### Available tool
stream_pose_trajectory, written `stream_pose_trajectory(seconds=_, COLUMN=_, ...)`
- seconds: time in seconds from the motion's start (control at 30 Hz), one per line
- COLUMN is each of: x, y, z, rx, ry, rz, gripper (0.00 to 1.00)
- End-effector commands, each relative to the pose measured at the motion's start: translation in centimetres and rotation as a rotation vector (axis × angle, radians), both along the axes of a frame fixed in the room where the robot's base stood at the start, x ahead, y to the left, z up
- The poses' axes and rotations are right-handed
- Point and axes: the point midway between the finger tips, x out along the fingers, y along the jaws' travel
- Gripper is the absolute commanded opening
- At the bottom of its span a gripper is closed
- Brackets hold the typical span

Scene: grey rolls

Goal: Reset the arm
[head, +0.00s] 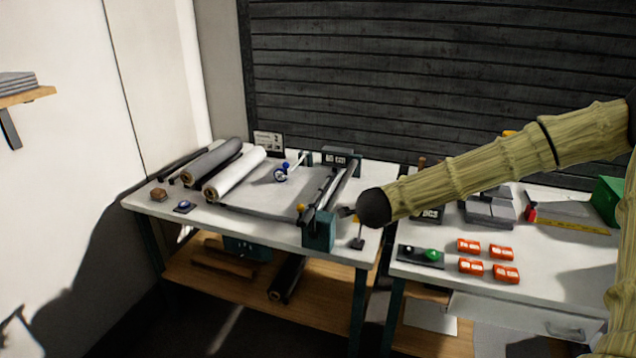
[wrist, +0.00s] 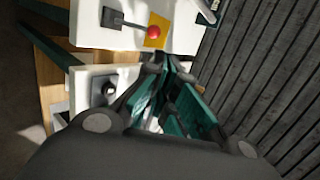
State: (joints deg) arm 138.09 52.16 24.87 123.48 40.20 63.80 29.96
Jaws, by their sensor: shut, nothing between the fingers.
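My gripper (head: 346,212) is at the left end of my arm, above the front right corner of the left table. In the wrist view my gripper (wrist: 167,68) has its fingers together and holds nothing. A thin lever arm (wrist: 131,25) with a red ball knob (wrist: 154,31) runs from a dark base over a yellow patch (wrist: 158,41). The knob is just beyond the fingertips in that view, and I see no contact. In the head view the lever's dark base (head: 357,243) shows below my gripper; its knob is not clear there.
A roller machine with a teal end block (head: 319,231) stands left of my gripper. A grey roll (head: 212,160) and a white roll (head: 235,175) lie farther left. Red blocks (head: 471,266) and a green button box (head: 421,256) lie on the right table. A slatted dark wall is behind.

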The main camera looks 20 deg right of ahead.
Motion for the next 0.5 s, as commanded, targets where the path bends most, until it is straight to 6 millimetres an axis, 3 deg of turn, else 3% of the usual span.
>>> stream_pose_trajectory(seconds=0.13, x=-0.1, y=0.2, z=-0.3, rx=-0.007, ry=0.006, rz=0.009, gripper=0.0)
stream_pose_trajectory(seconds=0.23, x=-0.4, y=1.2, z=-1.9, rx=-0.042, ry=0.034, rz=0.055, gripper=0.0)
stream_pose_trajectory(seconds=0.37, x=-1.6, y=3.8, z=-5.9, rx=-0.128, ry=0.11, rz=0.18, gripper=0.0)
stream_pose_trajectory(seconds=0.5, x=-3.9, y=7.1, z=-11.4, rx=-0.237, ry=0.214, rz=0.362, gripper=0.0)
